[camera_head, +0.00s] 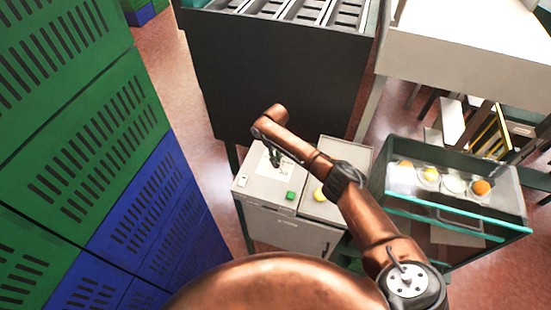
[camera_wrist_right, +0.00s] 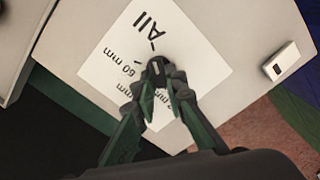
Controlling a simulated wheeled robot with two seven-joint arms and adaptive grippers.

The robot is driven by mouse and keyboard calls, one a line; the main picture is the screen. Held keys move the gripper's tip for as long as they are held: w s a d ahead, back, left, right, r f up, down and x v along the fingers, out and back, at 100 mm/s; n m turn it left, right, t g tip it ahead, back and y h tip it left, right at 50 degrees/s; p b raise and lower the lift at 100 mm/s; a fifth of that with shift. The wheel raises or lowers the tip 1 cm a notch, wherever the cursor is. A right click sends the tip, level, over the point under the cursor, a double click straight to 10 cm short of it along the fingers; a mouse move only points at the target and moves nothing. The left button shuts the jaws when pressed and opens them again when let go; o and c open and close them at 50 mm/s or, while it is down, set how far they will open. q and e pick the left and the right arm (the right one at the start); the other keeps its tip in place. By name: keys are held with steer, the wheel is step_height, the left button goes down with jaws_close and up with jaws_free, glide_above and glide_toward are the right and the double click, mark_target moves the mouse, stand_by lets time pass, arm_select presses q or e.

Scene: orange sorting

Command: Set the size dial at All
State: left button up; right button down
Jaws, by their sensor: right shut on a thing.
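The size dial (camera_wrist_right: 158,70) is a small dark knob on a white label sheet (camera_wrist_right: 196,62), on top of a light grey cabinet (camera_head: 262,197). The sheet reads "All" (camera_wrist_right: 157,22), "60 mm" and another partly hidden mm mark, with short ticks around the knob. My right gripper (camera_wrist_right: 158,78) is shut on the dial, its green-grey fingers at both sides of the knob. In the head view my right gripper (camera_head: 276,158) is small and covers the dial. A pale mark shows on the knob, but I cannot tell which label it faces. My left gripper is out of view.
A green button (camera_head: 290,195) and a white switch (camera_head: 243,181) sit on the cabinet top. A teal-rimmed bin (camera_head: 450,207) holds several fruits. Green and blue crates (camera_head: 80,130) stand at left, a dark machine (camera_head: 280,75) behind.

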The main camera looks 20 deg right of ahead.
steer(key=shift+w+d+r, duration=0.1)
steer(key=shift+w+r, duration=0.1)
steer(key=shift+r, duration=0.1)
steer(key=c, duration=2.3)
jaws_free()
steer(key=shift+c, duration=0.2)
steer(key=o, duration=0.3)
steer(key=shift+s, duration=0.15)
steer(key=shift+o, duration=0.4)
steer(key=shift+f, duration=0.15)
step_height(320, 180, up, 12)
steer(key=shift+f, duration=0.1)
